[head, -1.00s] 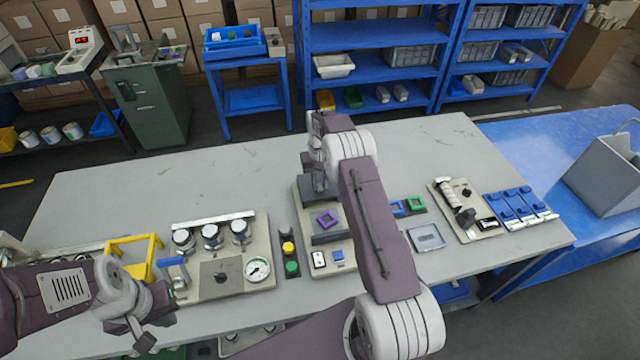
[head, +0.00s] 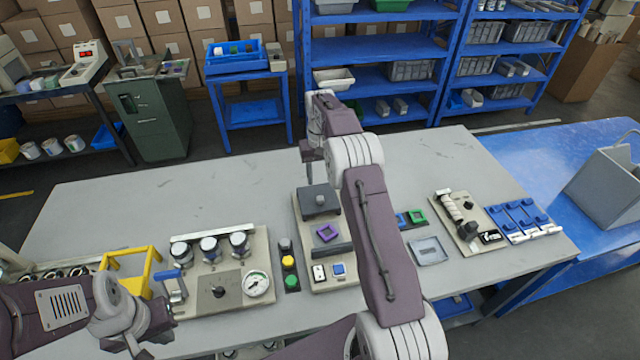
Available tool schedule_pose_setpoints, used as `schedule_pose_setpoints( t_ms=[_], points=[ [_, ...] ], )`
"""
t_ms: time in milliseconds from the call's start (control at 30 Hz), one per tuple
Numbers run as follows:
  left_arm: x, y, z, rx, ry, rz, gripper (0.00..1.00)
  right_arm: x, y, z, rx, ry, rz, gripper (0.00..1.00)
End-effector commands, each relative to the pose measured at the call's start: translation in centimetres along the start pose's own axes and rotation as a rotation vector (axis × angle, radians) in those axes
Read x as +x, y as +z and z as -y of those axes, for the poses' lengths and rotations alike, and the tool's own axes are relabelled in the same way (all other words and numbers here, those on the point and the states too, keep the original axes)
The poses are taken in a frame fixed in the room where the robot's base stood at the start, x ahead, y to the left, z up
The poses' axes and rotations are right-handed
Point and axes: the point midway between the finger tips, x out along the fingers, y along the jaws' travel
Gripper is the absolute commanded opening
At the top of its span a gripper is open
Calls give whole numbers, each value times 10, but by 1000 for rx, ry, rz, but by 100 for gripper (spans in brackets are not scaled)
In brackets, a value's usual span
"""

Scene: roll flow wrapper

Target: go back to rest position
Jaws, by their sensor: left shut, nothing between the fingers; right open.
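My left gripper (head: 138,347) is at the lower left, in front of the gauge panel with its blue-handled lever. It is shut and holds nothing. My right arm comes up from the bottom centre and reaches over the table. My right gripper (head: 308,158) is above the dark block at the back of the middle panel, pointing down, with nothing seen in it. Its fingers are small and partly hidden by the wrist. The middle panel (head: 325,279) carries a purple square frame (head: 327,233), a blue button (head: 338,268) and a white switch (head: 319,273).
The grey table (head: 120,200) holds a gauge panel (head: 232,300), a yellow frame (head: 152,279), green and yellow buttons (head: 290,270), a grey tray (head: 428,251) and blue clamps (head: 520,215). A blue table (head: 560,160) with a grey bin (head: 608,185) stands right. The table's back is clear.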

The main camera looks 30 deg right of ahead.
Motion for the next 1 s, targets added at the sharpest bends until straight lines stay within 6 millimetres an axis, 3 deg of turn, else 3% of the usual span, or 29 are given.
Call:
schedule_pose_setpoints(
  t_ms=[467,567,633,700,800,1000],
  points=[
    [0,0,0,0,0,0,0,-2,0,5,-9,0,-4,45],
    [0,0,0,0,0,0,0,-29,-8,16,-30,-1,-55,45],
    [0,0,0,0,0,0,0,-60,-6,29,-56,-3,-97,45],
    [0,0,0,0,0,0,0,-83,14,44,-87,-5,-93,45],
    [0,0,0,0,0,0,0,-99,47,60,-126,-9,-86,45],
    [0,0,0,0,0,0,0,-101,123,80,-187,-19,-81,45]
  ],
)
